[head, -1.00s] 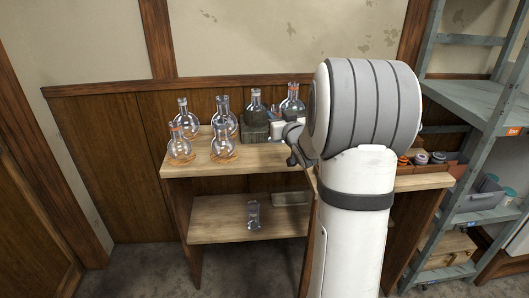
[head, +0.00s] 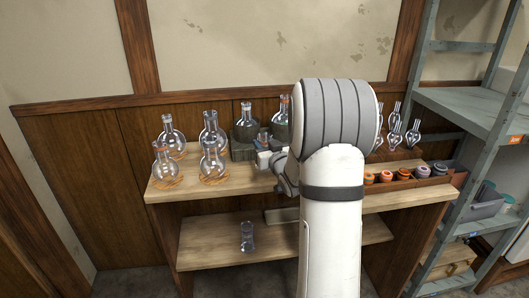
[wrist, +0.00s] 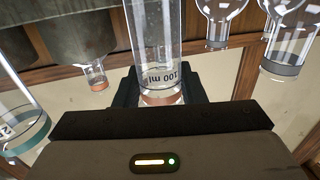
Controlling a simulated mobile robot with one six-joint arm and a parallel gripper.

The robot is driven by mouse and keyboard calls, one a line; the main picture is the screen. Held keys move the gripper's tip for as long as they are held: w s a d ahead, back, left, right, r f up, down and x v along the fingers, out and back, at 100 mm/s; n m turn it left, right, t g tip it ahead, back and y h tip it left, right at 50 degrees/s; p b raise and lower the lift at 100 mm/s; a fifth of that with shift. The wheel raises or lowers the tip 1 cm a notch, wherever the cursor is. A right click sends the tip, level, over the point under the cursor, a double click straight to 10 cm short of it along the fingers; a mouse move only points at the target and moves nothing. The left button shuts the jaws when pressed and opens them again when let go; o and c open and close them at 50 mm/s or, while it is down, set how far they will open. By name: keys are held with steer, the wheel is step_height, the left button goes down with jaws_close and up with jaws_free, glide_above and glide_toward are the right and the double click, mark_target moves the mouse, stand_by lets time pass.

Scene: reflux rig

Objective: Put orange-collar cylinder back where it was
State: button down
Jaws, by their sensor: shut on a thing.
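My gripper (wrist: 160,92) is shut on a clear glass cylinder (wrist: 157,42) with an orange collar (wrist: 160,99) and a "100 ml" mark. In the head view my gripper (head: 266,159) is at the upper shelf, left of my arm and partly hidden by it. A small glass top with an orange band (head: 262,138) shows just above it and appears to be the held cylinder. Whether its base touches the shelf cannot be told. Another clear cylinder (head: 247,237) stands on the lower shelf.
Several round flasks stand on cork rings at the left of the upper shelf (head: 225,188). Dark stands (head: 243,140) with flasks are just behind my gripper. Small flasks (head: 396,137) and a tray (head: 405,184) of coloured rings are on the right. A grey metal rack (head: 480,110) stands farther right.

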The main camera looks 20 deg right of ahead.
steer(key=shift+f, duration=1)
steer(key=shift+f, duration=0.1)
steer(key=shift+f+b, duration=0.15)
steer(key=shift+b, duration=0.15)
steer(key=c, duration=0.9)
jaws_free()
steer(key=shift+r, duration=0.25)
